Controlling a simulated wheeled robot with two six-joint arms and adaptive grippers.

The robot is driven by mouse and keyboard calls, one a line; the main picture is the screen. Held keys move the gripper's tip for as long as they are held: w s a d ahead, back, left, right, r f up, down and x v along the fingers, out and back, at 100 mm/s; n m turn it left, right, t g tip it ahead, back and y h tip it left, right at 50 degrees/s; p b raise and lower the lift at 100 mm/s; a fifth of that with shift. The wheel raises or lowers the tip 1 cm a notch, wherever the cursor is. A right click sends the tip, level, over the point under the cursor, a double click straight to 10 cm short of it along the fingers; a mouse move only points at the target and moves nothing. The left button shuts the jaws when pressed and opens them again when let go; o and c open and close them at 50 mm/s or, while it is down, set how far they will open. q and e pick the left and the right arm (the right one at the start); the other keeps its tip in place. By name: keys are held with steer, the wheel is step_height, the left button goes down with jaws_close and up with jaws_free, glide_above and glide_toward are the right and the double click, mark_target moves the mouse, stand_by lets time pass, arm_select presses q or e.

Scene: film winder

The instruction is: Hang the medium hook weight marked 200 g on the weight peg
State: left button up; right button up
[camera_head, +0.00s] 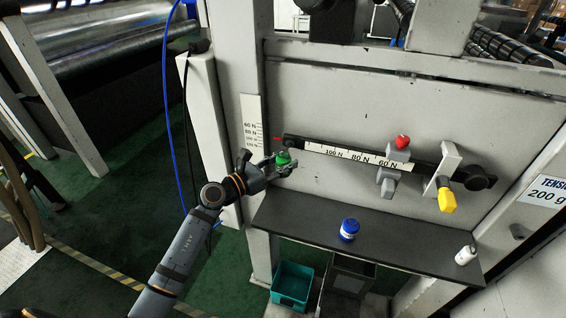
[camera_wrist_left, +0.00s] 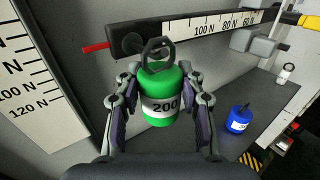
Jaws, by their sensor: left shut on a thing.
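The green hook weight (camera_head: 283,158) is marked 200, and the left wrist view shows its white label and dark top ring (camera_wrist_left: 160,118). My left gripper (camera_wrist_left: 160,92) is shut on its body, one finger on each side, holding it upright below the left end of the scale beam (camera_head: 340,153). A dark round peg (camera_wrist_left: 132,42) sits at that beam end, beside the red pointer (camera_wrist_left: 95,47). The weight's ring overlaps the peg area in the picture; I cannot tell whether it is around the peg. My right gripper is not in view.
A blue weight (camera_head: 349,229) and a white weight (camera_head: 465,255) stand on the dark shelf (camera_head: 400,245) below the beam. A grey sliding block with a red knob (camera_head: 402,142) and a yellow knob (camera_head: 446,200) are farther right. A teal bin (camera_head: 291,283) is on the floor.

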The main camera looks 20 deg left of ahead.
arm_select(q)
steer(key=shift+w, duration=0.1)
stand_by(0.4)
steer(key=shift+w+b, duration=0.3)
steer(key=shift+w, duration=0.55)
steer(key=shift+f, duration=0.1)
steer(key=shift+f+b, duration=0.45)
steer(key=shift+b, duration=0.1)
steer(key=o, duration=1.3)
